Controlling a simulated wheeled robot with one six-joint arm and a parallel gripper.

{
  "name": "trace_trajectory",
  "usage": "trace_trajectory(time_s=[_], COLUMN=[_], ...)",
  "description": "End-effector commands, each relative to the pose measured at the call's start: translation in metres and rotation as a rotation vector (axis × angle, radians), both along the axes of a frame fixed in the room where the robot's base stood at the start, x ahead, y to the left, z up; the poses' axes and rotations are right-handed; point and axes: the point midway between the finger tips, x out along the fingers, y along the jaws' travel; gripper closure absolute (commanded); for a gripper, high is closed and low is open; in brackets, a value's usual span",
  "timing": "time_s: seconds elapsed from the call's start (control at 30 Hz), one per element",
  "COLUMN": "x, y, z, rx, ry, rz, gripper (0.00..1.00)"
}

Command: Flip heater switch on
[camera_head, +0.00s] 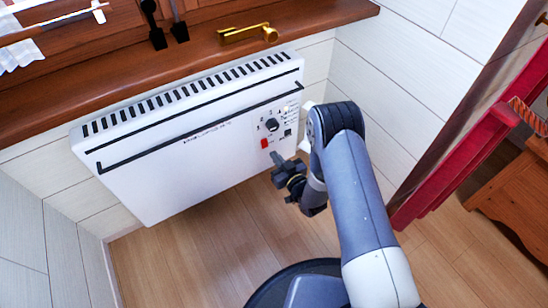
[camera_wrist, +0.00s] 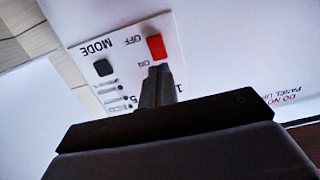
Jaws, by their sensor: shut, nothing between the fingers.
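The white heater (camera_head: 175,155) hangs on the wall below the wooden sill. Its red switch (camera_head: 264,143) sits on the control panel at the heater's right end, below and left of a black dial (camera_head: 271,125). In the wrist view the red switch (camera_wrist: 156,47) lies between the printed words OFF and ON, and the picture is upside down. My gripper (camera_head: 274,157) is shut and empty, just below the switch in the head view. In the wrist view its fingertips (camera_wrist: 158,70) are at the switch's ON end; I cannot tell whether they touch it.
A black MODE button (camera_wrist: 103,67) is beside the switch; it also shows in the head view (camera_head: 287,132). The wooden sill (camera_head: 190,55) juts out above the heater. A red bed frame or post (camera_head: 460,155) and a wooden cabinet (camera_head: 515,190) stand at the right.

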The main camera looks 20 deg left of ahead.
Motion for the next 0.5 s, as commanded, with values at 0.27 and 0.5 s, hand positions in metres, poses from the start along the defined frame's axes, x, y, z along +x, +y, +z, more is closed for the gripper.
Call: trace_trajectory(time_s=[0.27,0.5], x=[-0.031,-0.053], y=[-0.037,-0.062], z=[0.007,0.009], rx=[-0.001,0.000], ry=[0.006,0.003], rz=[-0.003,-0.002], gripper=[1.00,1.00])
